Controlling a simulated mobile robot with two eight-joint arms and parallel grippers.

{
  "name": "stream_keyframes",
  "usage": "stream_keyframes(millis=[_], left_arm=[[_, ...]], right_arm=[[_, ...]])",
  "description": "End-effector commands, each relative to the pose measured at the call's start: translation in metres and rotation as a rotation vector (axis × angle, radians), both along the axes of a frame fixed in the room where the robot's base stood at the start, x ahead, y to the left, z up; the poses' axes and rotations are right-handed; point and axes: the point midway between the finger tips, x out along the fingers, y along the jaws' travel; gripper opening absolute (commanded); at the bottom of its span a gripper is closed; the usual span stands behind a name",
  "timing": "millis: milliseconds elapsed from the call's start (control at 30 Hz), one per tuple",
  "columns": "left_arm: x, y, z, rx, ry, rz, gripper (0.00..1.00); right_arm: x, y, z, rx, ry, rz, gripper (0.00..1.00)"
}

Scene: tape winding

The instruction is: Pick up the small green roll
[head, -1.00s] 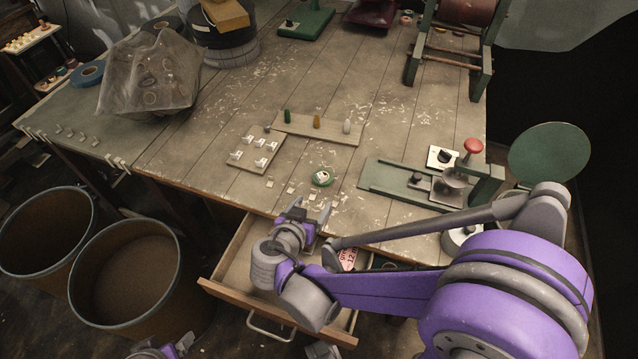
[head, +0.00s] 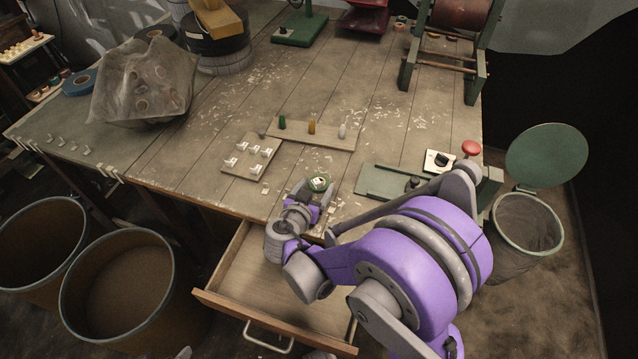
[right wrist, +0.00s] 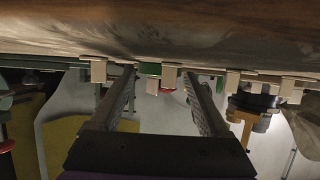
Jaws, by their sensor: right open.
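The small green roll (head: 319,183) lies on the workbench near its front edge, a green ring with a pale middle. My right gripper (head: 314,188) is open, low at the bench edge, with its fingers on either side of the roll. In the right wrist view the two fingers of the right gripper (right wrist: 163,82) are spread apart. A green piece that looks like the roll (right wrist: 150,69) shows between their tips, partly covered by a pale block. I cannot tell whether a finger touches it. My left gripper does not show.
An open drawer (head: 245,290) juts out below the bench edge. A board with white pieces (head: 252,157) and a strip with three coloured pegs (head: 311,136) lie behind the roll.

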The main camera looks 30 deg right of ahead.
Motion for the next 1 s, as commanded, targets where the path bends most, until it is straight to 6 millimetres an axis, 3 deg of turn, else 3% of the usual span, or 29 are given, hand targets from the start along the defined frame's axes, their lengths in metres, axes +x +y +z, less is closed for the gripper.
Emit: stream_keyframes(millis=[267, 600, 633, 867, 1000], left_arm=[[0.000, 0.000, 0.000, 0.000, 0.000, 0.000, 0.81], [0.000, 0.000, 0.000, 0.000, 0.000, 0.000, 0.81], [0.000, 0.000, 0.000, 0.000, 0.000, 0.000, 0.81], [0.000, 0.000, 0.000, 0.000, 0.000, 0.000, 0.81], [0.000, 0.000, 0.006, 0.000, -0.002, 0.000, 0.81]], right_arm=[[0.003, -0.003, -0.002, 0.001, 0.001, 0.000, 0.79], [0.002, -0.003, -0.002, 0.001, 0.001, 0.000, 0.20], [0.002, -0.003, -0.002, 0.001, 0.001, 0.000, 0.18], [0.002, -0.003, 0.000, 0.000, 0.000, 0.000, 0.17], [0.002, -0.003, 0.017, 0.000, 0.000, 0.000, 0.17]])
